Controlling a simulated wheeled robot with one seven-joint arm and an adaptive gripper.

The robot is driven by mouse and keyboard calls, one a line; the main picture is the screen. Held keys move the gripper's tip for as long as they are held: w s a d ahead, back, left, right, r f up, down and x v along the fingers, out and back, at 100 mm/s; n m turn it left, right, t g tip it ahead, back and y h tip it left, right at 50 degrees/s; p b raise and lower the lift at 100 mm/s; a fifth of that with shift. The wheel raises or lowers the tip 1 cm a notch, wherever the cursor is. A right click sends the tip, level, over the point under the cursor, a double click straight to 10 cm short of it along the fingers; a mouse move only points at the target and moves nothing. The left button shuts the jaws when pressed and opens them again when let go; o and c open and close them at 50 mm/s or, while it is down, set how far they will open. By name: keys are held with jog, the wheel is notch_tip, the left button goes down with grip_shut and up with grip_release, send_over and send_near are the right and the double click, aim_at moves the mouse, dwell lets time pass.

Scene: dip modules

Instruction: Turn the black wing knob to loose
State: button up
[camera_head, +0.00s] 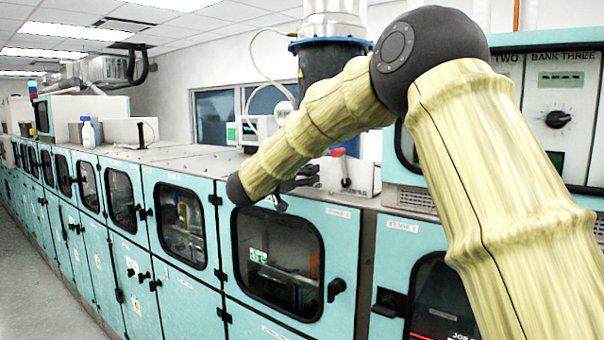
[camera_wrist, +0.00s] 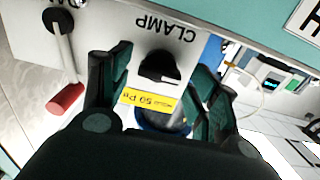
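In the wrist view, the black wing knob (camera_wrist: 158,67) sits on a white panel (camera_wrist: 190,18) below the upside-down word CLAMP. My gripper (camera_wrist: 163,72) is open, with one dark green-black finger on either side of the knob. Gaps show between the knob and both fingers, and I see no contact. In the head view, my gripper (camera_head: 291,186) is small and dark at the end of my arm, by the white box (camera_head: 362,172) on the bench. The wing knob cannot be made out there.
A lever with a red grip (camera_wrist: 65,99) stands left of my gripper in the wrist view; its red knob (camera_head: 338,153) also shows in the head view. A yellow label (camera_wrist: 152,103) lies below the knob. Teal cabinets (camera_head: 180,218) line the bench.

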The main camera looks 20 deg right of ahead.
jog(key=c, duration=0.7)
jog(key=shift+c, duration=0.2)
